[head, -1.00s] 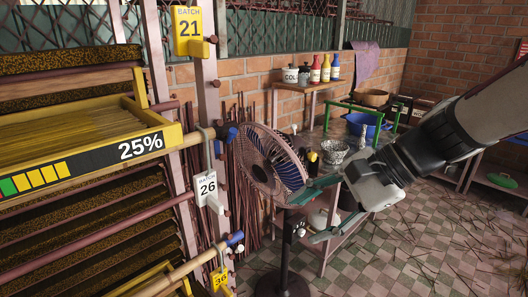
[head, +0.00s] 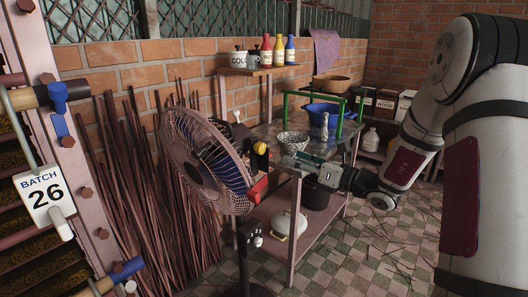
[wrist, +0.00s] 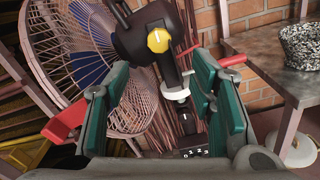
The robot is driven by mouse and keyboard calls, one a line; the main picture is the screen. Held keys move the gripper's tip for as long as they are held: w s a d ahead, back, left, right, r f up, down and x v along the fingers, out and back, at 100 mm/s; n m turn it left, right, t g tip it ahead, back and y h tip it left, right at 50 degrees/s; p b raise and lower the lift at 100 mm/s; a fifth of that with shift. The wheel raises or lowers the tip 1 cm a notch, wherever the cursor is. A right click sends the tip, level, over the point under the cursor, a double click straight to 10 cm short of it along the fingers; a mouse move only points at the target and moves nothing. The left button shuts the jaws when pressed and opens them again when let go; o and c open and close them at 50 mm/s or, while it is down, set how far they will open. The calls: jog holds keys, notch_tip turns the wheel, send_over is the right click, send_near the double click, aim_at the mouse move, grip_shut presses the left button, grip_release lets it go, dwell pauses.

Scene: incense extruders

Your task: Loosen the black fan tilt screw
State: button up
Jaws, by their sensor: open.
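The fan (head: 205,165) stands left of centre in the head view, with its round cage facing front-left. My gripper (head: 290,163) is just right of it, jaws apart. In the wrist view the gripper (wrist: 155,105) has teal finger pads left and right, with nothing held between them. Beyond and between the fingers show the fan's dark motor housing with a yellow knob (wrist: 158,40), its black neck (wrist: 166,70) and a pale round disc (wrist: 176,94). Dark parts beside the disc may include the black tilt screw; I cannot single it out.
A metal table (head: 262,132) with a speckled bowl (head: 292,143) stands behind my gripper. Thin sticks (head: 140,180) lean on the brick wall at left. A rack post with a Batch 26 tag (head: 44,195) is at far left.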

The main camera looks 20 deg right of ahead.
aim_at(263, 149)
jog(key=x, duration=1.2)
jog(key=shift+b, duration=0.4)
jog(key=shift+s, duration=0.1)
jog(key=shift+c, duration=0.5)
jog(key=c, duration=1.1)
